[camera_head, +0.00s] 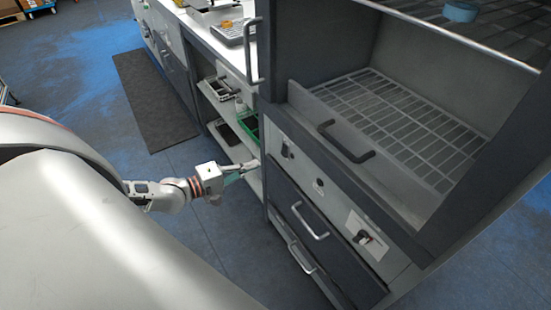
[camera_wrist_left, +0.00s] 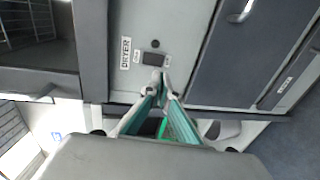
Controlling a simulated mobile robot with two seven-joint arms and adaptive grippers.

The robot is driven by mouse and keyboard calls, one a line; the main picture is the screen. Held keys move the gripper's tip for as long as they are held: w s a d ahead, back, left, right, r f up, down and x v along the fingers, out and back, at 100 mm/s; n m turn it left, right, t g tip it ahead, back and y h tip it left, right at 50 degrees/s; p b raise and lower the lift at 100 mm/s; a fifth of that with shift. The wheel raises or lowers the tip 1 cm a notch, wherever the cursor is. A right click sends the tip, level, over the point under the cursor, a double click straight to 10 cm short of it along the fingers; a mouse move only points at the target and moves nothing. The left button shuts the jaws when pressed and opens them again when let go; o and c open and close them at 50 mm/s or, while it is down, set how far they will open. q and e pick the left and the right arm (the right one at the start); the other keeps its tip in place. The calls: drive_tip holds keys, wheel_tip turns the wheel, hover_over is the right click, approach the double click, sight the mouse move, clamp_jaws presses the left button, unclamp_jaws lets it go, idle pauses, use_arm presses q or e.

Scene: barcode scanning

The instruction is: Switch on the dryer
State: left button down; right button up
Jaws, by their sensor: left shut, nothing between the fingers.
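The dryer (camera_head: 330,190) is a grey cabinet on the right in the head view, with a pale control strip below its wire-shelved chamber. In the left wrist view, a DRYER label (camera_wrist_left: 125,52) stands on the pale panel (camera_wrist_left: 180,30), beside a dark rectangular switch (camera_wrist_left: 153,59) and a small round dark spot (camera_wrist_left: 155,43). The switch's position is too small to tell. My left gripper (camera_head: 250,166) is shut and empty, with green-sided fingers. In the left wrist view its fingertips (camera_wrist_left: 158,82) appear just below the switch; contact cannot be told. My right gripper is out of view.
A dark handle (camera_head: 346,143) sticks out at the chamber's front. Drawers with metal handles (camera_head: 309,222) lie below the panel. A counter with open shelves (camera_head: 225,120) holding trays stands behind my left gripper. Blue-grey floor and a dark mat (camera_head: 155,100) lie left.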

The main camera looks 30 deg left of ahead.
sight(283, 155)
use_arm(q)
drive_tip(key=b+x, duration=0.1)
drive_tip(key=x, duration=0.7)
drive_tip(key=shift+w+d, duration=0.15)
drive_tip(key=shift+w, duration=0.3)
